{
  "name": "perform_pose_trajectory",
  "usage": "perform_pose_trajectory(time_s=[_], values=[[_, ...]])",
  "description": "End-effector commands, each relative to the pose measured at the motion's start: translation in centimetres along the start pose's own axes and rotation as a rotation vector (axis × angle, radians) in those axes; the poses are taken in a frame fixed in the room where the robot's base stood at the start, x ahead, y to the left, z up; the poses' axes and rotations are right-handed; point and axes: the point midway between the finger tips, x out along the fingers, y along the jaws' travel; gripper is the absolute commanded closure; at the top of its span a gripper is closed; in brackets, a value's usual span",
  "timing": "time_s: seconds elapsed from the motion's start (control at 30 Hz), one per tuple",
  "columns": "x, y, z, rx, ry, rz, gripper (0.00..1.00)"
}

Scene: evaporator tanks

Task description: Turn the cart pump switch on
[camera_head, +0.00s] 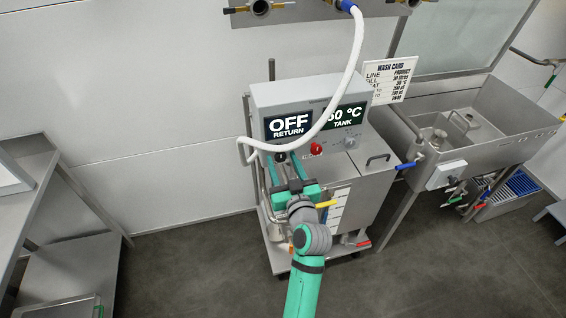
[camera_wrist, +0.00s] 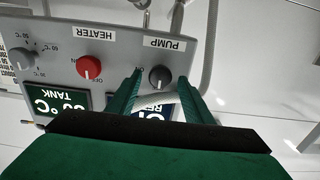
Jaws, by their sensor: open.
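The cart's grey control box (camera_head: 290,95) shows "OFF RETURN" on its left display (camera_head: 290,125). The pump switch (camera_wrist: 160,76) is a dark round knob beside the PUMP label in the upside-down wrist view. In the head view, a dark knob (camera_head: 281,157) shows at my fingertips below that display. My gripper (camera_head: 283,162) is open, with one finger on each side of the knob. In the wrist view my gripper (camera_wrist: 156,80) frames the knob between its two green fingers. I cannot tell whether they touch it.
A red heater knob (camera_wrist: 89,67) sits close beside the pump knob. A grey temperature knob (camera_wrist: 22,58) is farther along the panel. A white hose (camera_head: 340,85) hangs across the control box. A steel sink (camera_head: 480,125) stands at right and a steel shelf (camera_head: 85,255) at left.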

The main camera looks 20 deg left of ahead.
Motion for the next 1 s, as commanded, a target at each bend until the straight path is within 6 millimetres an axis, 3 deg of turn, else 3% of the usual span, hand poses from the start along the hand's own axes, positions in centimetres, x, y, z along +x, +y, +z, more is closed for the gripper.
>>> perform_pose_trajectory(time_s=[0.07,0.1,0.23,0.27,0.67,1.0], values=[[-0.01,0.00,0.00,0.000,0.000,0.000,0.53],[-0.02,-0.01,0.00,0.000,0.000,0.000,0.58],[-0.03,-0.01,0.00,0.000,0.000,0.000,0.89],[-0.03,-0.01,0.00,0.000,0.000,0.000,0.93],[-0.06,0.04,0.01,0.064,0.000,0.000,0.93],[-0.06,0.14,0.05,0.318,0.000,0.000,0.93]])
